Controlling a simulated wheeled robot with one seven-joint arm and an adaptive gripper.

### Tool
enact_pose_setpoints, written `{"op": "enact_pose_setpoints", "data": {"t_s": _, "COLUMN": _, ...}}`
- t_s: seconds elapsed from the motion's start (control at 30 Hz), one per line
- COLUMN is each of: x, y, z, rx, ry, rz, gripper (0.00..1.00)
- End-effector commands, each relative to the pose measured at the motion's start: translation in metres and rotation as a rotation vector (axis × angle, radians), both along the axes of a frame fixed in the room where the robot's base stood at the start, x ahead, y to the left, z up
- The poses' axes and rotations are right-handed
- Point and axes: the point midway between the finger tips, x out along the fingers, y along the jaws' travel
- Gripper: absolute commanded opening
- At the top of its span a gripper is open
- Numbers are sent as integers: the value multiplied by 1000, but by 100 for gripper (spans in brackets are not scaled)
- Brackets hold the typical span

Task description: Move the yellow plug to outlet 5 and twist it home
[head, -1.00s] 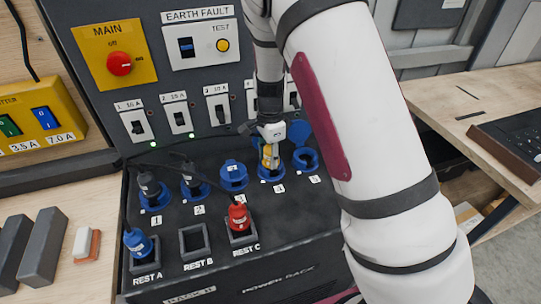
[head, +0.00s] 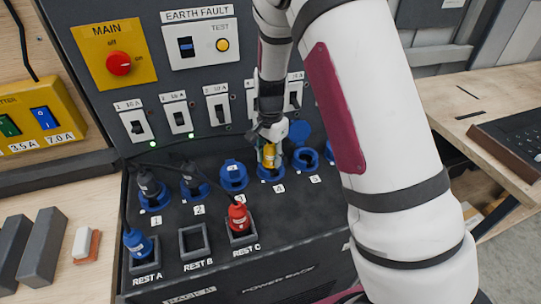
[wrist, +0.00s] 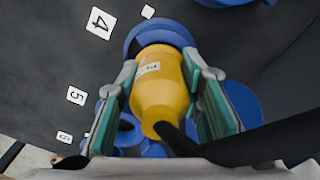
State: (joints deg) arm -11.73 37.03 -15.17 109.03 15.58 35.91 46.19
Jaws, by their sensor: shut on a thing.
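The yellow plug (head: 269,157) stands upright at the blue outlet 4 (head: 270,174). In the wrist view, the plug (wrist: 160,85) has a small white label, with a black cable at its near end, and its far end is inside the blue ring. My gripper (head: 268,144) is shut on the plug from above, with one green-padded finger on each side. Outlet 5 (head: 307,158) is just to the right, empty, with its blue lid raised. In the wrist view, the gripper partly hides outlet 5. I cannot tell how deep the plug sits.
Dark plugs occupy outlet 1 (head: 150,190) and outlet 2 (head: 190,185). Outlet 3 (head: 234,177) has its lid down. A blue plug (head: 137,243) is in Rest A, a red plug (head: 238,217) in Rest C. Rest B (head: 195,243) is empty. My arm covers the right side.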

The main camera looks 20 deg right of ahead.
Motion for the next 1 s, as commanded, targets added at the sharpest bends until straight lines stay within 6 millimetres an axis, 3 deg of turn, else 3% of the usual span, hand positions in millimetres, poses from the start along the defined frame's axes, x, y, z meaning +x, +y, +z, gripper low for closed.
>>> {"op": "enact_pose_setpoints", "data": {"t_s": 0.3, "x": 0, "y": 0, "z": 0, "rx": 0, "ry": -1, "rz": 252, "gripper": 1}}
{"op": "enact_pose_setpoints", "data": {"t_s": 1.0, "x": 0, "y": 0, "z": 12, "rx": 0, "ry": -1, "rz": 252, "gripper": 1}}
